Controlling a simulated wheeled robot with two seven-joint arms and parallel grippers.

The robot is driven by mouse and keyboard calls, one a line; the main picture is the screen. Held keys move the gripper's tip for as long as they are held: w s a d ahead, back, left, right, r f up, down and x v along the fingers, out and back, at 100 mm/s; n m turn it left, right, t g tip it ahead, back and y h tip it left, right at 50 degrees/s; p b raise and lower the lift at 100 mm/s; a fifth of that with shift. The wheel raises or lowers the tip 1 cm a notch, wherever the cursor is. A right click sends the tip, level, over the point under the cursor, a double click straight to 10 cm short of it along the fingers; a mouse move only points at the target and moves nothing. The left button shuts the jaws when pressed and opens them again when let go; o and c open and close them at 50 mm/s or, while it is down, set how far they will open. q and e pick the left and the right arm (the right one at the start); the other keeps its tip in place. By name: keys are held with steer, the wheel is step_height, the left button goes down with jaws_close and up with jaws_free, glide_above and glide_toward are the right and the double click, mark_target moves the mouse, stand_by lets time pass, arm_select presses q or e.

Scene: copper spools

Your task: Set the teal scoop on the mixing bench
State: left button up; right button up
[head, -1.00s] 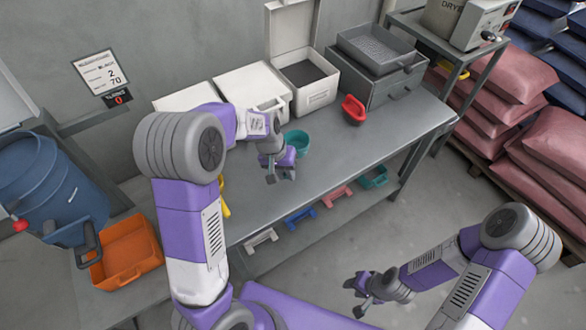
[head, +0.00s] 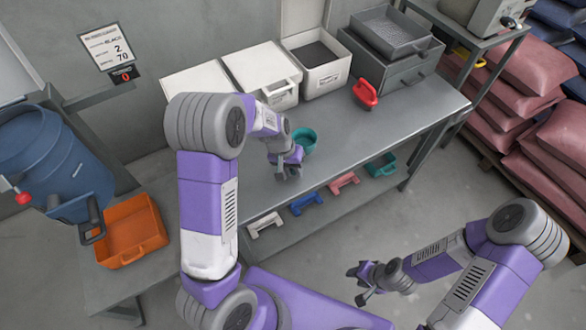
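The teal scoop (head: 305,139) shows as a round cup in the head view, in front of the white boxes and over the grey bench top (head: 338,130). My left gripper (head: 288,173) is right beside the cup, on its near left side, pointing down. It appears shut on the scoop, whose handle is hidden behind the fingers. I cannot tell whether the cup touches the bench. My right gripper (head: 362,285) is empty and open, low over the floor in front of the bench.
White boxes (head: 263,75) and a grey tray unit (head: 385,65) line the back of the bench. A red scoop (head: 365,94) stands to the right. Coloured pieces, including a teal one (head: 380,166), lie lower, under the front edge. An orange bin (head: 131,230) and blue drum (head: 55,160) stand left.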

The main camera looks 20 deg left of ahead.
arm_select(q)
steer(key=o, duration=0.3)
steer(key=shift+r, duration=0.1)
steer(key=shift+r, duration=0.3)
steer(key=p+v, duration=0.3)
steer(key=v, duration=0.8)
steer(key=shift+r, duration=0.3)
steer(key=shift+s, duration=0.1)
